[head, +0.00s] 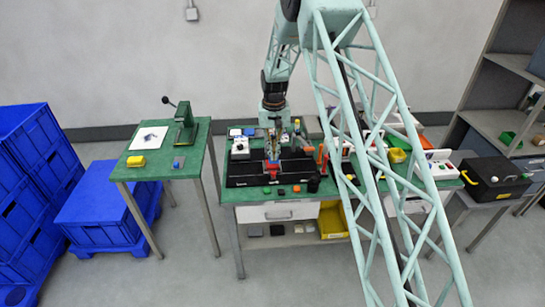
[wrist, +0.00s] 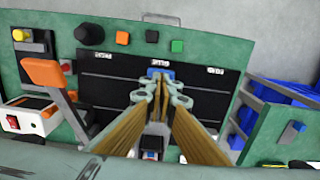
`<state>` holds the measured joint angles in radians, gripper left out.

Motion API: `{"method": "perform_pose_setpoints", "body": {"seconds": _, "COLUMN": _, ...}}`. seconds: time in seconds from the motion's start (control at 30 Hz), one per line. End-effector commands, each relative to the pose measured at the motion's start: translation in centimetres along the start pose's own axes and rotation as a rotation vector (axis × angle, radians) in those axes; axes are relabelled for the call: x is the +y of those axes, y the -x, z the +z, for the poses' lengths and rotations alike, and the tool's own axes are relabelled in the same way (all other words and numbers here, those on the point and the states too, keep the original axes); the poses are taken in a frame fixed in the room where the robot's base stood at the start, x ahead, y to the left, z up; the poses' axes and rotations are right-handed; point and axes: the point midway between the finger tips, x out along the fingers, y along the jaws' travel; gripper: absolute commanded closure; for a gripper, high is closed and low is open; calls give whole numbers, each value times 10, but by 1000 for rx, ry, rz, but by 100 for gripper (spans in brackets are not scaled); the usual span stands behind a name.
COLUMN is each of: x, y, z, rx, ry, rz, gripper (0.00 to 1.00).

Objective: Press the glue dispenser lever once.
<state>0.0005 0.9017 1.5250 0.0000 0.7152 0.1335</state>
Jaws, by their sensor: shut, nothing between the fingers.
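An orange paddle-shaped lever (wrist: 46,72) stands up at the left of the wrist view, beside a white box (wrist: 26,115) with a red switch. It seems to be the dispenser lever, though no label shows. In the head view an upright orange piece (head: 322,155), likely the same lever, is to the right of the black mat. My gripper (head: 272,142) is over the bench's black mat (head: 238,170). Its fingertips (wrist: 160,82) are together and empty, well apart from the lever. A small blue part (wrist: 160,71) shows just beyond the fingertips.
A green hand press (head: 185,125) with a black-knobbed lever stands on the left table (head: 165,168). Black, green and orange blocks (head: 296,188) and a black cylinder (head: 313,184) line the mat's front. Blue crates (head: 100,200) are far left; a black case (head: 495,178) is at right.

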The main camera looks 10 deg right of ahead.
Motion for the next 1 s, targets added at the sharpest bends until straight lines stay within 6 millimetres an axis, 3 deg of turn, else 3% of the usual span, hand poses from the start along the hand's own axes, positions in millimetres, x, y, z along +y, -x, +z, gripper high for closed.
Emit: {"method": "perform_pose_setpoints", "body": {"seconds": 1.0, "x": 0, "y": -11, "z": -1, "rx": 0, "ry": 0, "rz": 0, "gripper": 100}}
